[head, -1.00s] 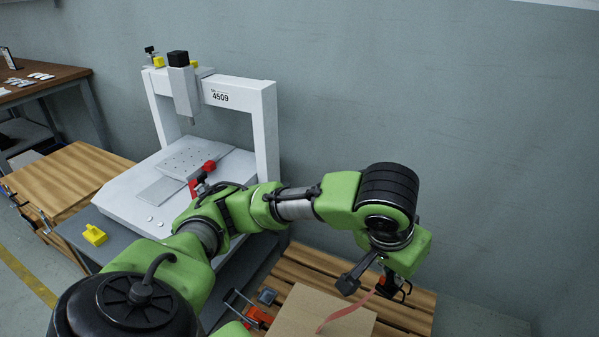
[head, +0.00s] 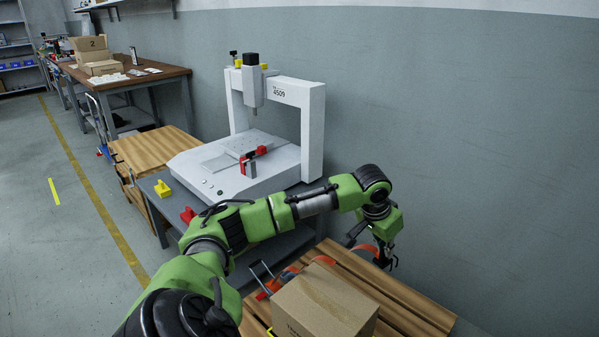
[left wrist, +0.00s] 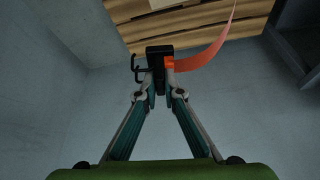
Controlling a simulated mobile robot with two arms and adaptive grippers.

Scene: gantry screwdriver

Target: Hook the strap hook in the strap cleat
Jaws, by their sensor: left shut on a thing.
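My left gripper (head: 386,262) hangs past the box, near the wall-side edge of the pallet. In the left wrist view its fingers (left wrist: 159,75) are closed on the black strap hook (left wrist: 157,55), with two prongs pointing left. The orange strap (left wrist: 207,60) runs from the hook up and to the right in that view. In the head view the strap (head: 323,260) shows behind the box, and the hook is small and partly hidden by the gripper. I cannot make out the strap cleat. My right gripper is not in view.
A cardboard box (head: 325,305) stands on a slatted wooden pallet (head: 405,312). An orange ratchet with a metal handle (head: 268,285) lies left of the box. The white gantry machine (head: 312,130) stands behind my arm. The grey wall (head: 480,150) is close beyond the pallet.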

